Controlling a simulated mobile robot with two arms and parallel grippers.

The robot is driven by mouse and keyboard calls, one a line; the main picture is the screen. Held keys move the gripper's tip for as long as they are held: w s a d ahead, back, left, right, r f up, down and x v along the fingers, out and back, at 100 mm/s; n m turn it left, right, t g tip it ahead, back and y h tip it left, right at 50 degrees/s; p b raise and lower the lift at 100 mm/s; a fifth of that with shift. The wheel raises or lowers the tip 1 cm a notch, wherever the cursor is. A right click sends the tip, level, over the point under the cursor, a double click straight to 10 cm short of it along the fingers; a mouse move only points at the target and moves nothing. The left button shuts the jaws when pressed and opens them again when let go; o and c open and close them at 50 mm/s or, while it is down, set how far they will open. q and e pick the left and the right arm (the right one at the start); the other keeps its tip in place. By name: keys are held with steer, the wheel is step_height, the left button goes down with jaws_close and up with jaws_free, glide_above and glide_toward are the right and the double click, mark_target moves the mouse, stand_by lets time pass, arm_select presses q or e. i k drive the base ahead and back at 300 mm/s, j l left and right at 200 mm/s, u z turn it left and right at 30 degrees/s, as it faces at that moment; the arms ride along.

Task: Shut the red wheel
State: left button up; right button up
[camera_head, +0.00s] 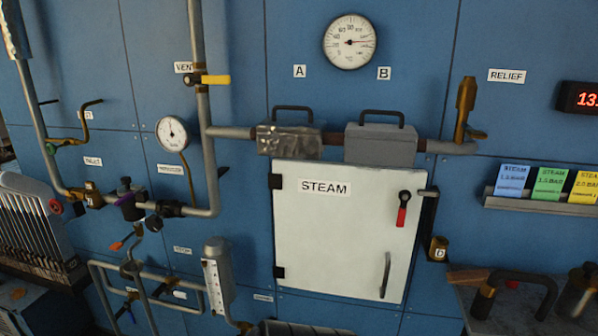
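A small round red part (55,206), which may be the red wheel, shows at the left beside the end of a ribbed metal rack. It is too small to tell whether it is open or shut. Other red parts are a red lever handle (402,216) hanging down on the white STEAM door and an orange-red handle (117,245) on the lower left pipework. Neither of my grippers is in view.
The blue panel carries grey pipes (199,110), a brass valve with a yellow handle (214,80), gauges (350,42) (172,133) and the shut STEAM door (342,245). The ribbed rack (27,225) stands at left. Dark pipe fittings (516,282) lie on a ledge at lower right.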

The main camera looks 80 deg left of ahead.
mark_target(54, 204)
steer(key=u, duration=4.2)
steer(key=i+j+u, duration=0.3)
steer(key=i+j, duration=0.2)
steer(key=i+j+u, duration=0.3)
steer(key=i, duration=0.35)
steer(key=i+j+u, duration=0.3)
steer(key=i, duration=0.3)
steer(key=i+u, duration=0.3)
steer(key=i, duration=0.35)
steer(key=i+z, duration=0.15)
steer(key=i, duration=0.45)
steer(key=i+j+z, duration=0.15)
steer(key=i, duration=0.4)
